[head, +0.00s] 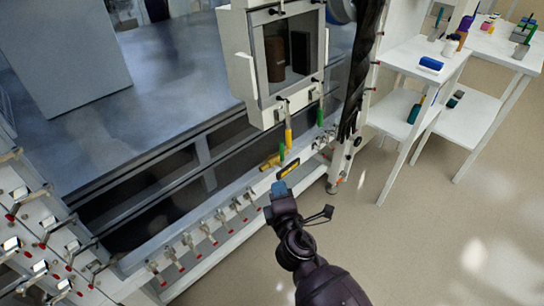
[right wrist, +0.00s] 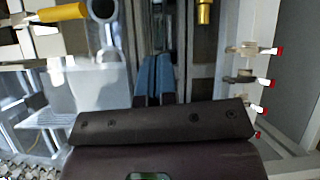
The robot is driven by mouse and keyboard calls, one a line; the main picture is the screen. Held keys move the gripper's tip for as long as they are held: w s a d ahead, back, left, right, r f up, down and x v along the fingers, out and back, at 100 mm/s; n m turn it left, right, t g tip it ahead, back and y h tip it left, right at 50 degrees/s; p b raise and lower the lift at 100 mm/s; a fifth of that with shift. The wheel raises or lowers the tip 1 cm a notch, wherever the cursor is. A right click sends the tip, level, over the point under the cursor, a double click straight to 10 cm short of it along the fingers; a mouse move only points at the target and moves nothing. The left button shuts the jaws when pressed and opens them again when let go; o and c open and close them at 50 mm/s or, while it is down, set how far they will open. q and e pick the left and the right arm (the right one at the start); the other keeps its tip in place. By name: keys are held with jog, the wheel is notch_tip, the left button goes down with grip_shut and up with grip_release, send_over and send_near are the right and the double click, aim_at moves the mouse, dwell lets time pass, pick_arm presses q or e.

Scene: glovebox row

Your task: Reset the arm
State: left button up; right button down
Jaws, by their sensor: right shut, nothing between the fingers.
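My right arm comes in from the bottom of the head view. Its gripper (head: 279,188), with blue fingers, is shut and empty. It is in front of the lower rail of the glovebox row, close to a yellow and black part (head: 288,169) on that rail; I cannot tell whether they touch. In the right wrist view the two blue fingers (right wrist: 154,76) lie side by side with nothing between them. My left gripper is in neither view.
A white box with a window (head: 244,75) stands above the rail, with dark objects inside. Red-tipped valves (head: 208,233) line the rail; several also show in the right wrist view (right wrist: 262,82). White shelves (head: 420,55) stand at right. The floor (head: 440,220) at lower right is clear.

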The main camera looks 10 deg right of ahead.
jog(key=s+d+f+m+g+p, duration=0.1)
jog(key=s+d+f+m+g, duration=0.1)
jog(key=s+d+m, duration=0.4)
jog(key=s+d+f+m+g+p, duration=0.1)
jog(key=s+d+m, duration=0.5)
jog(key=s, duration=0.6)
jog(key=s+d+f+m+g+p, duration=0.1)
jog(key=s+d+f+m+g, duration=0.2)
jog(key=s, duration=0.6)
jog(key=d+f+m, duration=0.2)
jog(key=d+m, duration=0.1)
jog(key=m, duration=0.1)
jog(key=shift+s+d+g+h, duration=0.25)
jog(key=shift+g+h, duration=0.05)
